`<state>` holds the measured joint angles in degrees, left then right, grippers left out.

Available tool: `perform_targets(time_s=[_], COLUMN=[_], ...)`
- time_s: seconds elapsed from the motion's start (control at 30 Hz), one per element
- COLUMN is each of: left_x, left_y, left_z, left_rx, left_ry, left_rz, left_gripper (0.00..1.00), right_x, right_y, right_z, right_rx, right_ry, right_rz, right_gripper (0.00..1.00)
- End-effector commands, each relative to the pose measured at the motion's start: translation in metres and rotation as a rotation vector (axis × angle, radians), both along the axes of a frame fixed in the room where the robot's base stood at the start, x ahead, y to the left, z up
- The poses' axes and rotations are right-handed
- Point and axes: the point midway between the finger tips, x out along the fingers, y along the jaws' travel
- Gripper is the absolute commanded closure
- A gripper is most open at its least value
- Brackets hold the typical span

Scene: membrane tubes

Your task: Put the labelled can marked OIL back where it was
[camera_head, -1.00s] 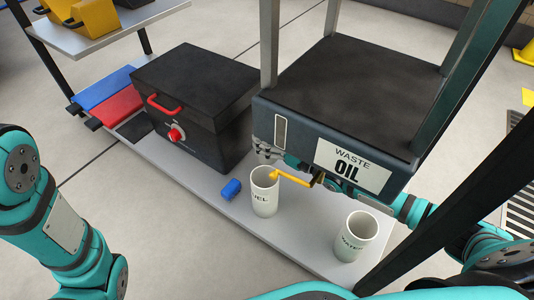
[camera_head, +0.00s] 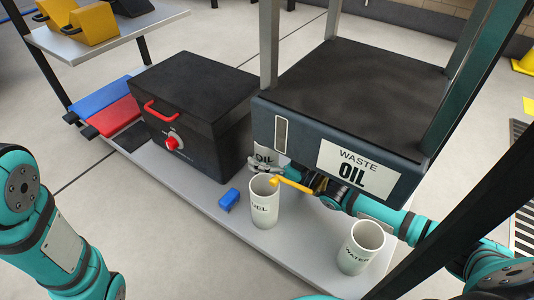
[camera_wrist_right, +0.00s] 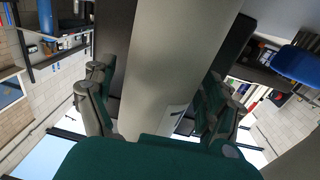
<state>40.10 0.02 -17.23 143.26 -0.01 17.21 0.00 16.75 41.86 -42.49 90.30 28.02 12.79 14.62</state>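The can marked OIL (camera_head: 265,157) is cream-coloured and shows beneath the front left of the WASTE OIL tank, behind the FUEL can. The tank hides its upper part. My right gripper (camera_head: 268,169) has its fingers around the can. In the right wrist view the pale can (camera_wrist_right: 180,60) fills the space between the gripper's fingers (camera_wrist_right: 158,108). Its base and the surface under it are hidden, so I cannot tell whether it touches the shelf. My left gripper is outside the view; only my left arm shows.
The FUEL can (camera_head: 264,208) stands close in front, with a yellow lever (camera_head: 293,184) by its rim. The WATER can (camera_head: 360,249) stands to the right. A small blue object (camera_head: 229,199) lies left of FUEL. The tank (camera_head: 300,140) hangs low overhead; a black box (camera_head: 195,110) stands left.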

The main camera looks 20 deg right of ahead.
Motion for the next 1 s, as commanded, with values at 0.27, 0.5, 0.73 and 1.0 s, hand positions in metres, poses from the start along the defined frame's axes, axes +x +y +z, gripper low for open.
perform_targets(time_s=[0.27,0.5,0.73,1.0], left_x=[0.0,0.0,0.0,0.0], left_y=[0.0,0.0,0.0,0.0], left_z=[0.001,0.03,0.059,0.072], left_rx=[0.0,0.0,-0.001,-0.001], left_ry=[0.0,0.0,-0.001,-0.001], left_rz=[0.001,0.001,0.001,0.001], left_gripper=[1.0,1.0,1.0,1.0], right_x=[0.0,-0.03,-0.071,-0.097], right_y=[0.0,-0.02,-0.048,-0.066], right_z=[0.003,0.008,0.008,0.005], right_rx=[-0.001,-0.003,-0.003,-0.001], right_ry=[-0.001,0.006,0.005,0.001], right_rz=[0.0,0.0,-0.001,0.0], right_gripper=[0.13,0.13,0.13,0.13])
